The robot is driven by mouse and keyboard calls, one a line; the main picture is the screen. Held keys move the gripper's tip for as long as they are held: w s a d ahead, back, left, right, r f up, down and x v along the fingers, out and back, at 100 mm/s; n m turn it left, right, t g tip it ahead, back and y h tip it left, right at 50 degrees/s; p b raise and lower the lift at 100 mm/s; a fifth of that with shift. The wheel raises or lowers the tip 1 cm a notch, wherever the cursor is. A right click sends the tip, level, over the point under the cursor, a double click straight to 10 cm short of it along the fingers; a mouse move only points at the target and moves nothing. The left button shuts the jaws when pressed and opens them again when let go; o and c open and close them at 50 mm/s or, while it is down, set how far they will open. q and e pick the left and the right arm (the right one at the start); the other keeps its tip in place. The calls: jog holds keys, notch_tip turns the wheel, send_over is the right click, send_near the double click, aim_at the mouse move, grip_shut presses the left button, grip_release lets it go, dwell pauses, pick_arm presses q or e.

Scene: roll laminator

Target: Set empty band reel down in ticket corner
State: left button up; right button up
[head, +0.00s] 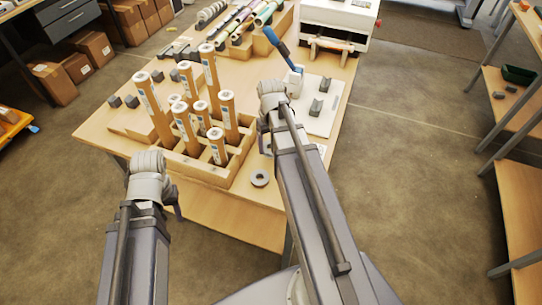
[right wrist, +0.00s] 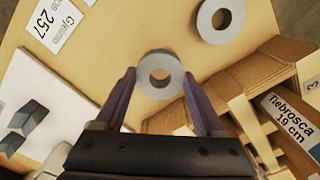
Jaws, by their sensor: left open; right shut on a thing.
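My right gripper (right wrist: 159,76) is shut on a small grey ring-shaped reel (right wrist: 160,88) with an empty hole, held above the wooden table. In the head view my right arm hides this reel. A second grey reel (head: 260,178) lies flat near the table's front edge; it also shows in the right wrist view (right wrist: 221,17). A white ticket (right wrist: 57,22) reading 257 lies on the table; a corner of white card shows beside my right arm in the head view (head: 321,150). My left gripper (head: 176,203) is open, mostly hidden behind its wrist, left of the table's front.
A wooden crate (head: 203,172) with several upright labelled rolls stands left of my right arm. A white board (head: 318,117) with grey blocks and a blue-handled tool (head: 283,47) lies beyond it. The white laminator (head: 340,18) stands at the back. Bare tabletop surrounds the ticket.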

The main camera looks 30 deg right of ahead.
jog(key=shift+f+b, duration=1.95)
jog(key=shift+r, duration=0.15)
jog(key=o, duration=1.4)
jog(key=shift+c, duration=0.2)
notch_tip(320, 180, up, 12)
jog(key=p, duration=1.2)
